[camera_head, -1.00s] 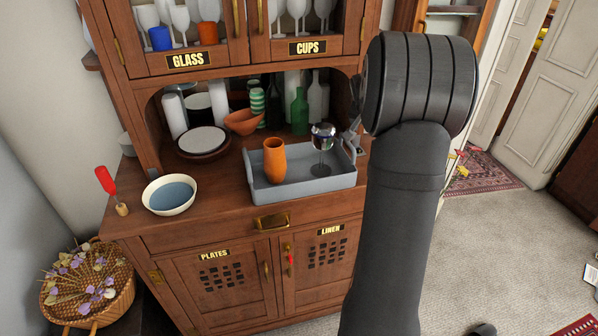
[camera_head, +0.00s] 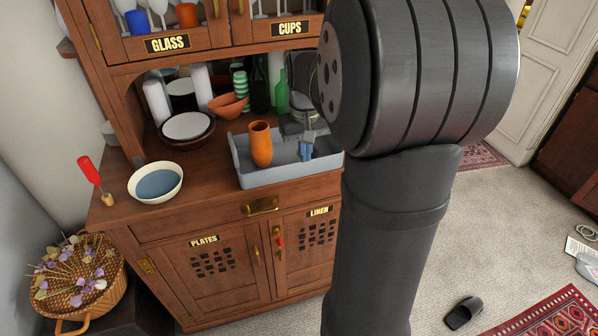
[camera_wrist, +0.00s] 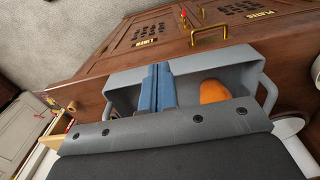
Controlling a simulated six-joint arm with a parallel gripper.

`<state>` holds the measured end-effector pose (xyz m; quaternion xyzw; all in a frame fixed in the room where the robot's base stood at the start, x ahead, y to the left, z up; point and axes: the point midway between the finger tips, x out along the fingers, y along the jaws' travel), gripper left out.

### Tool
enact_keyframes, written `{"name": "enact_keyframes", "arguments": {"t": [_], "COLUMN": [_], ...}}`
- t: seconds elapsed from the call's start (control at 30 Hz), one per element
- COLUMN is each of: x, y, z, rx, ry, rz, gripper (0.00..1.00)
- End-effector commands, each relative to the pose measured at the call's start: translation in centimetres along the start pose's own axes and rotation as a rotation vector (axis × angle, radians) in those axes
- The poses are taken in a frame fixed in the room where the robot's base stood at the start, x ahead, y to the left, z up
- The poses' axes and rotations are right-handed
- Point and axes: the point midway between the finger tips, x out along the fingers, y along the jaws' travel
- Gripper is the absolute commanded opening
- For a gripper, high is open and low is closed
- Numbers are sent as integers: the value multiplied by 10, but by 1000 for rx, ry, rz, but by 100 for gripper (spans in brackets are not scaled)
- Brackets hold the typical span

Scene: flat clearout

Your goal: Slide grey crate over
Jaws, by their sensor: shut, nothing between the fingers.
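The grey crate (camera_head: 270,176) stands on the cabinet's wooden counter, close to its front edge. An orange vase (camera_head: 261,145) stands upright in it; the vase also shows in the wrist view (camera_wrist: 213,92). My gripper (camera_head: 306,156) points down at the right part of the crate. In the wrist view its blue fingers (camera_wrist: 157,72) are shut together with nothing between them. They overlap the crate's front wall (camera_wrist: 215,66); I cannot tell whether they touch it. The stemmed glass seen earlier in the crate's right part does not show now. My arm hides the crate's right end.
A cream bowl (camera_head: 155,183) and a red-handled tool (camera_head: 92,174) are on the counter to the left. Behind stand a plate stack (camera_head: 187,127), an orange bowl (camera_head: 228,106) and a green bottle (camera_head: 282,92). Some counter is clear between bowl and crate.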

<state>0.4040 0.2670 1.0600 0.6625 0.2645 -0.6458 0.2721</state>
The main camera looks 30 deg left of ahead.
Motion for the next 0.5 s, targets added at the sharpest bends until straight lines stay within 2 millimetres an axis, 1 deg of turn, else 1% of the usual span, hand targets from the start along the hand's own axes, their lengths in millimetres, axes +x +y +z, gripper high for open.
{"name": "enact_keyframes", "arguments": {"t": [0.03,0.17,0.27,0.5], "x": [5,16,33,85], "y": [-4,-6,-6,-7], "z": [4,6,6,7], "rx": [-7,-10,-9,-8], "ry": [-16,-23,-24,-24], "rz": [-14,-22,-21,-20], "gripper": [0,0,0,0]}}
